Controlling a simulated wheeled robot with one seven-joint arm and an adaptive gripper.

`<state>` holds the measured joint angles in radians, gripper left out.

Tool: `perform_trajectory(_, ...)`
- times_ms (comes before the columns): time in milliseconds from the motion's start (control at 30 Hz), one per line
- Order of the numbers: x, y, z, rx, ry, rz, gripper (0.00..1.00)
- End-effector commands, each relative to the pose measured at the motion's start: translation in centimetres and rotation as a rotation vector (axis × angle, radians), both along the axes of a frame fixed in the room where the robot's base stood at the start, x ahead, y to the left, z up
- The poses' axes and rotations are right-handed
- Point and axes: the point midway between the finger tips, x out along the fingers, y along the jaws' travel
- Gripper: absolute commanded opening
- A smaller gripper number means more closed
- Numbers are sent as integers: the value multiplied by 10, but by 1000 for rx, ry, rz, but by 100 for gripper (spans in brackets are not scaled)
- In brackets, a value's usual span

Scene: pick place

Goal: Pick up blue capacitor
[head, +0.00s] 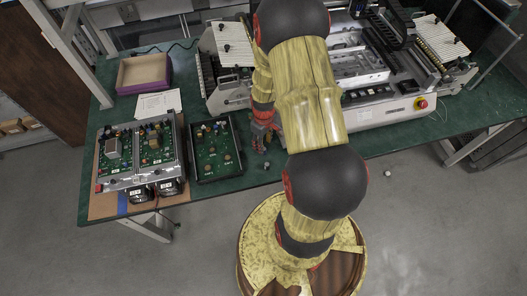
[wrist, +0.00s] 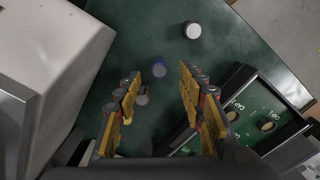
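The blue capacitor (wrist: 159,68) stands on the green tabletop in the wrist view, with its blue rim and grey top facing up. My gripper (wrist: 160,76) is open, its yellow fingers to either side, with the capacitor showing in the gap near the fingertips. The fingers are empty; how far they are above the table is hard to tell. In the head view my gripper (head: 263,133) hangs over the table, right of the black tray, and I cannot make out the blue capacitor there.
A white-topped capacitor (wrist: 193,30) stands farther off; a grey round part (wrist: 142,98) is partly hidden beside the left finger. The black tray (wrist: 238,82) with CAP labels is right, and a pale machine (wrist: 55,45) is close left. The circuit-board unit (head: 138,178) sits left of the tray.

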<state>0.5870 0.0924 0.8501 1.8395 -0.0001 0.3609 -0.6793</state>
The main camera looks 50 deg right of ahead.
Motion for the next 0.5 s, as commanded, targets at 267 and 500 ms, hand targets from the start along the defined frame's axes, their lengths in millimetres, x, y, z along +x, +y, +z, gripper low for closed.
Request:
perform_trajectory(267, 1, 1, -34, 2, 2, -1, 40)
perform_trajectory(500, 2, 0, -51, -1, -1, -1, 40)
